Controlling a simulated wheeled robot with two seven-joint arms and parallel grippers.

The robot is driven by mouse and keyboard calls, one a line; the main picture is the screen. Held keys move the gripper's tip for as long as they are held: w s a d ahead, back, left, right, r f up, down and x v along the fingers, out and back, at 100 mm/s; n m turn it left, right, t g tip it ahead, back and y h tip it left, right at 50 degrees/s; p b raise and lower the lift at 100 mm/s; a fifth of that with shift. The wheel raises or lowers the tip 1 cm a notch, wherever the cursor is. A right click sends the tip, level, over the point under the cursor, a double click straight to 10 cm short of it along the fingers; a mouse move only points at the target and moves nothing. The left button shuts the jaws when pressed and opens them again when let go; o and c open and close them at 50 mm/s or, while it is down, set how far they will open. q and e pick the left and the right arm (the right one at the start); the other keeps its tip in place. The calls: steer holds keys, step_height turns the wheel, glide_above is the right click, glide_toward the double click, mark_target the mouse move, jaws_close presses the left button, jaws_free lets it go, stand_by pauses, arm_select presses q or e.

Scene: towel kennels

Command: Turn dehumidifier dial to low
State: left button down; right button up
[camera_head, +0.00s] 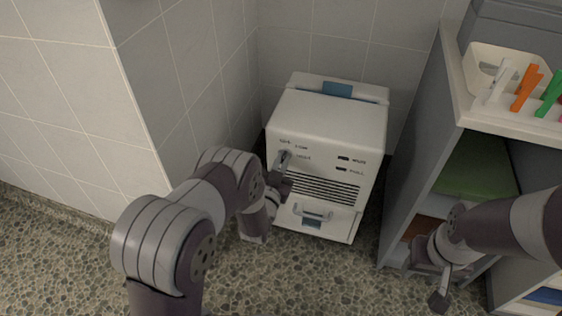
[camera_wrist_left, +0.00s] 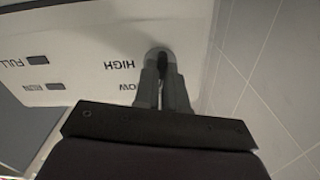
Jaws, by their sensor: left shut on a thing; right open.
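The dehumidifier (camera_head: 322,125) is a white box on the floor in the corner, with a vent grille and a drawer-like handle low on its front. Its dial (camera_wrist_left: 160,53) is a small rounded knob at the upper left of the front panel. In the left wrist view, upside-down words HIGH and a partly hidden LOW show beside it. My left gripper (camera_wrist_left: 162,78) is shut on the dial; its fingers hide much of it, and I cannot tell the pointer's setting. My right gripper (camera_head: 440,282) is open and empty, low by the shelf.
Tiled walls stand behind and left of the dehumidifier. A grey shelf unit (camera_head: 415,165) stands at right, with a white bin (camera_head: 482,58) and orange, white and green items on top, and a green folded towel (camera_head: 478,168) inside. Pebbled floor lies clear in front.

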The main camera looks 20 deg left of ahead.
arm_select(q)
steer(key=shift+m+p, duration=0.9)
steer(key=shift+m, duration=2)
steer(key=shift+f, duration=0.1)
steer(key=shift+s, duration=0.1)
steer(key=c, duration=1.2)
jaws_free()
steer(key=s+p, duration=0.5)
steer(key=s, duration=0.7)
steer(key=shift+s+a, duration=0.2)
steer(key=shift+s, duration=0.1)
